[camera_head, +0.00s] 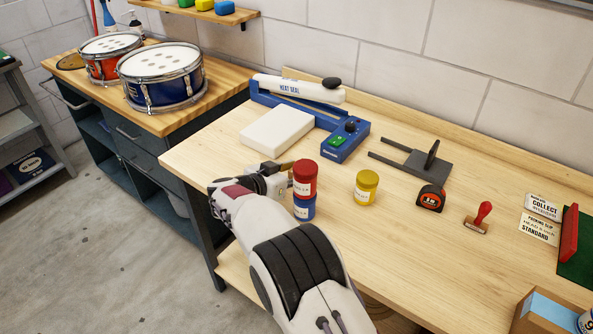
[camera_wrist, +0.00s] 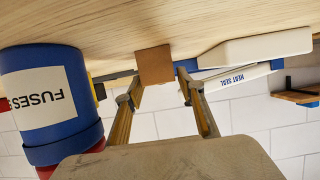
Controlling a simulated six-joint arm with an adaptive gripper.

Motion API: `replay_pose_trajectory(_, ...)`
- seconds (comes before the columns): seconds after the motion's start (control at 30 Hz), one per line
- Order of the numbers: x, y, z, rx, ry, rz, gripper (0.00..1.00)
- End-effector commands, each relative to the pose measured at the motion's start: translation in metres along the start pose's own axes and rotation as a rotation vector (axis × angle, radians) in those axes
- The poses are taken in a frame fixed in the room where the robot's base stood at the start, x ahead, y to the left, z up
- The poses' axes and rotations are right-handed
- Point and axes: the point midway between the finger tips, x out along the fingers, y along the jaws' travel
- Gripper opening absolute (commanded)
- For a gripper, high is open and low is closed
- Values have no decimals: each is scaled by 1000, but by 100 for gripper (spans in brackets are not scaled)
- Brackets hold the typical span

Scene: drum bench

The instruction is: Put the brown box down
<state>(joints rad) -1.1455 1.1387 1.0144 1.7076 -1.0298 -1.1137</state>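The brown box (camera_wrist: 155,65) is a small plain block between the fingertips in the wrist view, which is upside down. My gripper (camera_wrist: 160,82) has its two fingers at the box's sides and appears shut on it. In the head view my gripper (camera_head: 284,169) is low over the workbench (camera_head: 400,267), left of the stacked jars, and mostly hides the box. Whether the box touches the bench top I cannot tell.
A red jar (camera_head: 305,178) stands on a blue jar (camera_head: 304,208) labelled FUSES, close beside my gripper. A yellow jar (camera_head: 366,187) is further right. A white block (camera_head: 277,128) and blue heat sealer (camera_head: 343,142) are behind. Bare wood lies in front of the white block.

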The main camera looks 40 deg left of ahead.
Motion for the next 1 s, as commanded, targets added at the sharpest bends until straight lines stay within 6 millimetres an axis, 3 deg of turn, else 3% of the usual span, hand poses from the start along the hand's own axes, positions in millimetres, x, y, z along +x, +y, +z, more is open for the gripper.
replay_pose_trajectory(0.37,-23,-1,-3,0,0,-1,38)
replay_pose_trajectory(1.0,-110,0,-3,0,0,-1,38)
